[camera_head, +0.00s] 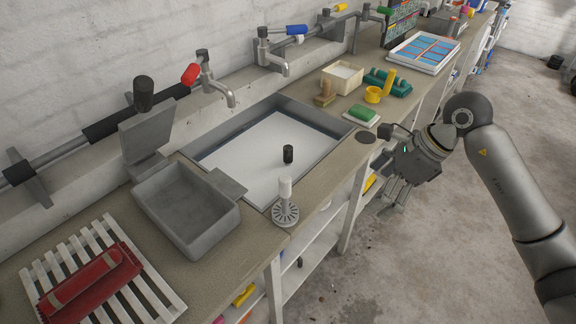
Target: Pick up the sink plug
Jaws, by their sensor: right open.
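A flat dark round disc (366,137), which looks like the sink plug, lies on the counter near its front edge, right of the sink (339,131). My right gripper (384,204) is just right of the disc, beyond the counter's front edge. It is open, with its fingers pointing down and to the left and nothing visible between them. My left gripper is not in view.
A black cylinder (288,154) stands over the sink's pale bottom. A slotted grey disc with a white upright handle (285,212) stands at the front edge. A green-topped block (361,113) lies behind the dark disc. Free floor lies right of the counter.

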